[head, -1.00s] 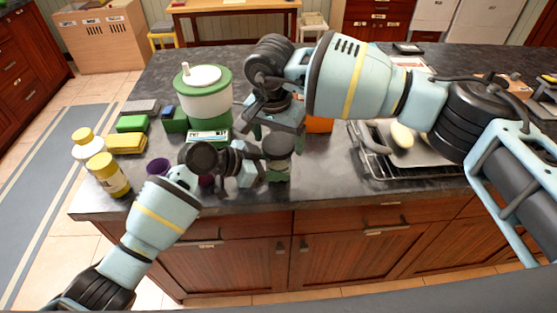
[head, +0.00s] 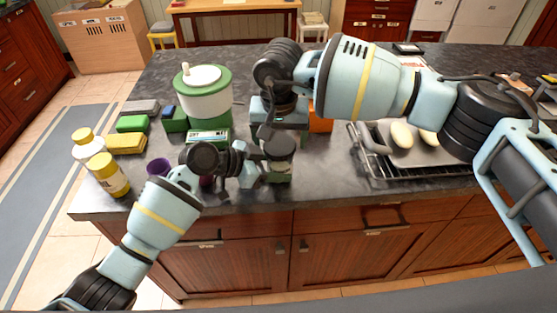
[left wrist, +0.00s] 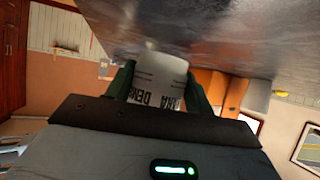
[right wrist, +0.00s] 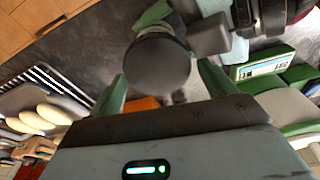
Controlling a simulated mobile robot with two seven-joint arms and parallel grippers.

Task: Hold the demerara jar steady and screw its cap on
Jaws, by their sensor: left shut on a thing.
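The demerara jar (head: 281,174) stands upright near the counter's front edge. Its white label (left wrist: 157,92) shows part of its lettering in the left wrist view. My left gripper (head: 258,174) is shut on the jar's body from the left. The dark round cap (head: 279,146) is on top of the jar; how tightly it sits cannot be told. In the right wrist view the cap (right wrist: 158,62) shows face-on. My right gripper (head: 280,127) is just above it, pointing down, its fingers open with a gap on both sides of the cap.
A green and white canister (head: 203,95), green boxes and an orange box (head: 319,124) stand behind the jar. Yellow-capped bottles (head: 108,175) and a purple cup (head: 158,167) are at left. A wire rack with a tray (head: 410,160) is at right.

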